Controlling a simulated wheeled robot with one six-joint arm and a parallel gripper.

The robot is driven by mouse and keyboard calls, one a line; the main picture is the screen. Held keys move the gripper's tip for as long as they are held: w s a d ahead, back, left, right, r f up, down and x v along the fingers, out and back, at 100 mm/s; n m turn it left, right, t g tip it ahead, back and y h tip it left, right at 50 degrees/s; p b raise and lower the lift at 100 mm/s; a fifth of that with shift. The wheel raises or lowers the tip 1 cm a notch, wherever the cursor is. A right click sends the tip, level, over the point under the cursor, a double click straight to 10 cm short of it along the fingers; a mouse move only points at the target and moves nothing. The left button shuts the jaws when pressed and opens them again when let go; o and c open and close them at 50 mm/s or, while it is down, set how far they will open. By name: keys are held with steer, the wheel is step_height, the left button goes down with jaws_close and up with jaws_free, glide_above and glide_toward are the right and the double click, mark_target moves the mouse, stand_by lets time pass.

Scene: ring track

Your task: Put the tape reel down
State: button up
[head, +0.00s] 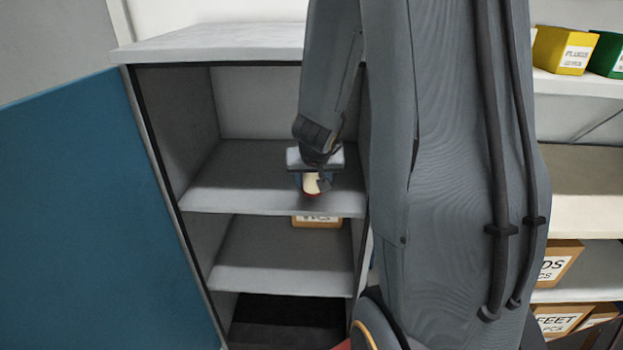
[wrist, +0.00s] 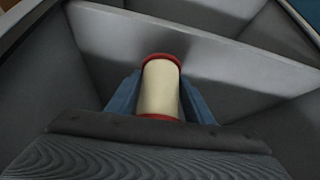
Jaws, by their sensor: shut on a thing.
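The tape reel (wrist: 160,88) is a cream cylinder with red rims, held between the two blue fingers of my gripper (wrist: 160,100) in the wrist view. In the head view the reel (head: 311,185) shows small below my wrist, with my gripper (head: 313,181) shut on it. It is in front of the upper shelf (head: 240,190) of an open grey cabinet. I cannot tell whether the reel touches the shelf. My arm hides the right part of the cabinet.
The blue cabinet door (head: 90,210) stands open at the left. The upper shelf's left part is bare.

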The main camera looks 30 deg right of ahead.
steer(key=w+d, duration=0.1)
steer(key=w, duration=0.1)
steer(key=w+d+p, duration=0.1)
steer(key=w, duration=0.1)
steer(key=shift+w+d+p, duration=0.2)
steer(key=shift+p, duration=0.1)
step_height(320, 180, down, 4)
steer(key=b, duration=0.3)
steer(key=shift+w+r, duration=0.1)
steer(key=shift+r, duration=0.1)
steer(key=shift+f+b, duration=0.2)
steer(key=shift+b, duration=0.1)
steer(key=o, duration=1.1)
steer(key=shift+o, duration=0.2)
steer(key=shift+r, duration=0.1)
